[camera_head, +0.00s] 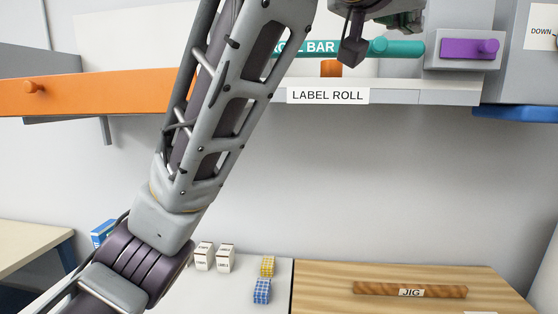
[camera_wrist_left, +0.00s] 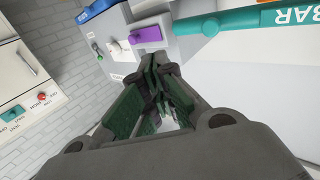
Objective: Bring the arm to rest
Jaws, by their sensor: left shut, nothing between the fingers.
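My left arm rises from the lower left of the head view and leans to the right. My left gripper (camera_head: 352,52) hangs at the top of the head view, cut off by the upper edge, in front of the shelf. In the left wrist view its green-padded fingers (camera_wrist_left: 156,68) come together at their tips and are shut with nothing between them. My right gripper is in neither view.
Near the gripper are a teal bar (camera_head: 400,48), an orange piece (camera_head: 331,68) above the LABEL ROLL sign (camera_head: 328,96), and a purple handle (camera_head: 468,48). Below, small boxes (camera_head: 225,258) and a wooden JIG (camera_head: 410,290) lie on the worktop. The wall between is clear.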

